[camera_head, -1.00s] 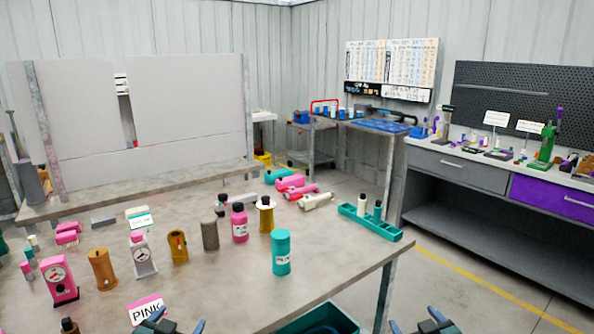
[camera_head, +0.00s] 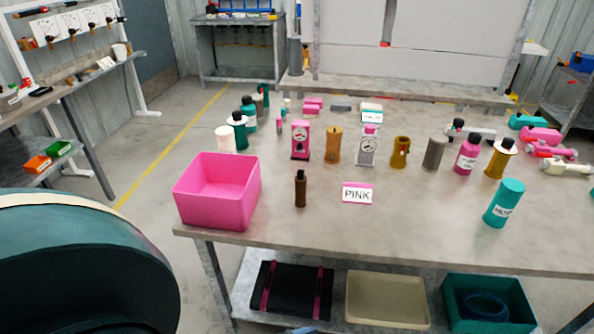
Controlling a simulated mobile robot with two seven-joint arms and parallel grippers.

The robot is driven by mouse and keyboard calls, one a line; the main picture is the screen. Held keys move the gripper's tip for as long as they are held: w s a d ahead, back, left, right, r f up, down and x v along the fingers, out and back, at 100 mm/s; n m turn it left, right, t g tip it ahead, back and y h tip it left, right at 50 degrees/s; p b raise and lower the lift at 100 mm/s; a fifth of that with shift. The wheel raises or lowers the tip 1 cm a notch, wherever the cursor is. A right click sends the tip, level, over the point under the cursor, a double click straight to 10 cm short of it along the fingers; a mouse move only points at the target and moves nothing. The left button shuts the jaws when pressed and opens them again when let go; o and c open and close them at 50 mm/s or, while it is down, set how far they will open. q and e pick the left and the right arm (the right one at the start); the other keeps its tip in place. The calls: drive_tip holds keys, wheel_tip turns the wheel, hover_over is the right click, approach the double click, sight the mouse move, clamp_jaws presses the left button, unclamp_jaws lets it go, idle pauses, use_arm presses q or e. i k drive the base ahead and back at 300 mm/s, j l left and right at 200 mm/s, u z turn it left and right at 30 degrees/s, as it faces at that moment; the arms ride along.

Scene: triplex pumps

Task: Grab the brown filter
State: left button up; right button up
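A small dark brown cylinder with a narrower dark top (camera_head: 300,188) stands upright near the front of the table, between the pink bin and the PINK sign. It looks like the brown filter. A lighter golden-brown cylinder (camera_head: 333,146) stands farther back, beside a pink gauge unit (camera_head: 300,141). Neither of my grippers shows clearly. Only a small bluish sliver shows at the bottom edge, and I cannot tell what it belongs to. Nothing touches the dark brown cylinder.
A pink bin (camera_head: 216,205) stands at the table's front left corner. The PINK sign (camera_head: 357,194) is right of the dark cylinder, and a teal cylinder (camera_head: 503,204) farther right. Several bottles and pump parts stand behind. A large dark rounded object (camera_head: 80,270) fills the lower left.

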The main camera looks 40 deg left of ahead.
sight(299, 179)
drive_tip(key=u, duration=1.15)
